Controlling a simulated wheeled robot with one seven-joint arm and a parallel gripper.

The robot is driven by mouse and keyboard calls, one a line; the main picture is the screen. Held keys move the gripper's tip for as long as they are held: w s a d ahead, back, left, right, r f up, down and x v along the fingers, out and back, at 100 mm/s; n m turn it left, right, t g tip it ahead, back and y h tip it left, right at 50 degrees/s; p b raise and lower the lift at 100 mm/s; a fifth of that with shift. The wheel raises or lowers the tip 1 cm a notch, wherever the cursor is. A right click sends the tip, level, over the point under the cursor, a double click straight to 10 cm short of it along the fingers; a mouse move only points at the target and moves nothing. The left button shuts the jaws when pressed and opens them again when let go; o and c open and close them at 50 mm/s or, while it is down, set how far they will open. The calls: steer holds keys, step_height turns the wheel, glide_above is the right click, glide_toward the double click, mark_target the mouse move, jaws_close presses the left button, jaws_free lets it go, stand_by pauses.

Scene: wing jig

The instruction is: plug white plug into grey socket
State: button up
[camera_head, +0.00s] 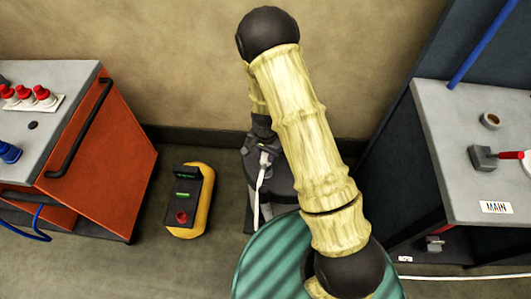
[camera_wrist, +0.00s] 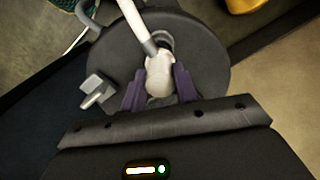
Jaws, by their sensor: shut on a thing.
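My gripper (camera_wrist: 159,88) is shut on the white plug (camera_wrist: 159,76), with a purple finger on each side of it. The plug's white cable (camera_wrist: 133,14) runs away toward the top of the wrist view. In the head view, my gripper (camera_head: 262,150) is over a dark round top (camera_head: 284,180), and the cable (camera_head: 257,200) hangs down in front of it. The fingers hide part of the plug. A dark ring (camera_wrist: 165,39) shows just beyond the plug in the wrist view; I cannot tell whether they touch. I cannot identify the grey socket for certain.
A grey block (camera_wrist: 97,90) sits on the round top. A yellow box (camera_head: 206,200) with a red button stands on the floor to the left. An orange cabinet (camera_head: 100,150) is at far left. A grey-topped bench (camera_head: 440,130) with a red-handled lever is at right.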

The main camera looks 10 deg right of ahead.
steer(key=shift+w+f+b, duration=0.15)
steer(key=shift+f+b, duration=0.65)
steer(key=shift+f, duration=0.55)
stand_by(0.4)
steer(key=shift+f, duration=0.1)
steer(key=shift+f+b, duration=0.3)
steer(key=shift+f, duration=0.05)
steer(key=o, duration=1)
step_height(320, 180, up, 18)
steer(key=shift+f+p, duration=0.25)
steer(key=shift+p, duration=0.1)
stand_by(0.6)
